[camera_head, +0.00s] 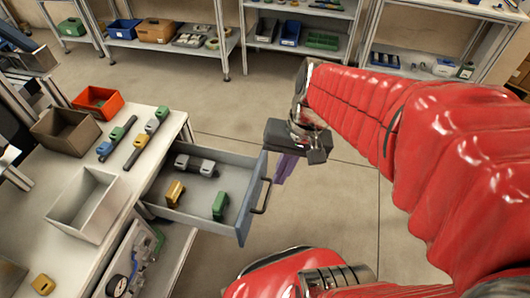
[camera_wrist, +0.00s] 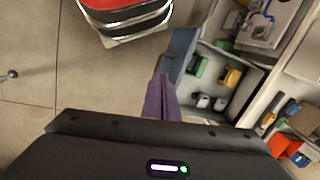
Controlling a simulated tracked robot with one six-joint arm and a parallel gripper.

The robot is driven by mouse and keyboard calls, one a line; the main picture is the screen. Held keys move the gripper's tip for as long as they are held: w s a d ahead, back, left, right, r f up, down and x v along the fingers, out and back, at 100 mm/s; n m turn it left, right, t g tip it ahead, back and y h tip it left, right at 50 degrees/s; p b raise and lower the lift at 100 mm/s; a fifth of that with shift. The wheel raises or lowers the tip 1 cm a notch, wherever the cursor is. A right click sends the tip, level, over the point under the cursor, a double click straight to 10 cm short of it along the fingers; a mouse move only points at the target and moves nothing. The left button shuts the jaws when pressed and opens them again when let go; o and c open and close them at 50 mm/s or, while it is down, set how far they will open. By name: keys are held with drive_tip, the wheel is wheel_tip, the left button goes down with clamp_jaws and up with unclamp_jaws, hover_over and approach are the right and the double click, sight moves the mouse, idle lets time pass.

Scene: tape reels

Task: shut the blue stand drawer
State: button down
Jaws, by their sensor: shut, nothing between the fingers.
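The blue-grey stand drawer (camera_head: 242,207) is pulled well out from under the light worktop in the head view. Its dark handle (camera_head: 264,196) is on the front panel, facing right. In it lie a yellow block (camera_head: 175,193), a green block (camera_head: 220,205) and grey pieces (camera_head: 196,165). My gripper (camera_head: 283,168) is shut and empty, with purple fingers just beyond the drawer front near its far corner. In the wrist view the fingers (camera_wrist: 162,98) show beside the blue front panel (camera_wrist: 181,52). I cannot tell whether they touch it.
On the worktop (camera_head: 60,215) stand a grey open bin (camera_head: 88,205), a brown bin (camera_head: 66,131) and an orange bin (camera_head: 98,101). Rail-mounted parts (camera_head: 133,140) lie beside them. Shelves line the back wall.

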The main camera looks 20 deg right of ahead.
drive_tip(key=d+f+m+t+y, duration=0.5)
drive_tip(key=d+f+m+y, duration=0.1)
drive_tip(key=f+m, duration=0.3)
drive_tip(key=w+d+f+m+t+y, duration=0.1)
drive_tip(key=d+f+m+t+y, duration=0.4)
drive_tip(key=d+f+m, duration=0.3)
wheel_tip(320, 180, down, 2)
drive_tip(key=m+y, duration=0.1)
drive_tip(key=m, duration=0.2)
drive_tip(key=shift+w, duration=0.25)
drive_tip(key=x, duration=1.4)
